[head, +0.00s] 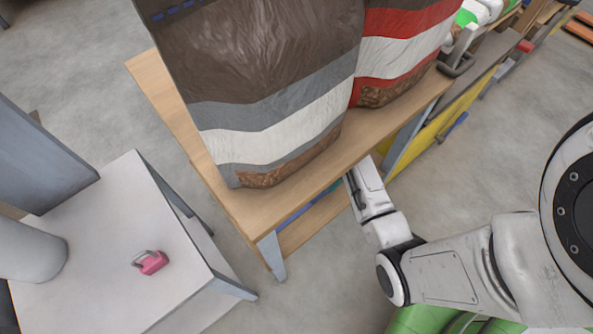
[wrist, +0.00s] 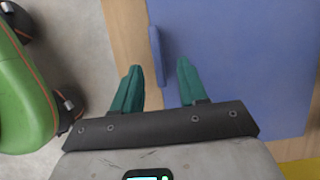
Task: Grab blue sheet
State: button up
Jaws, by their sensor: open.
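The blue sheet (wrist: 240,55) fills the right of the wrist view as a flat panel. A narrow raised blue strip (wrist: 156,50), like a handle, stands near its left edge. My gripper (wrist: 160,65) is open, with one teal finger on each side of the strip's lower end. Its fingers appear apart from the strip; I cannot tell the depth between them. In the head view my arm reaches in at the right side of the wooden table, and the tabletop hides most of the gripper. A thin blue part (head: 291,214) shows under the table's near end.
Large brown-and-white and red-and-white bags stand on the wooden table (head: 240,212). A yellow panel (head: 437,128) is on the table's right side. A pale table (head: 105,235) at the left holds a pink padlock (head: 151,263). Grey floor is open at the right.

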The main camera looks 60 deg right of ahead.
jog(key=b+x, duration=0.2)
jog(key=x, duration=0.2)
jog(key=shift+s+a+f, duration=0.1)
jog(key=shift+a+f, duration=0.05)
grip_shut()
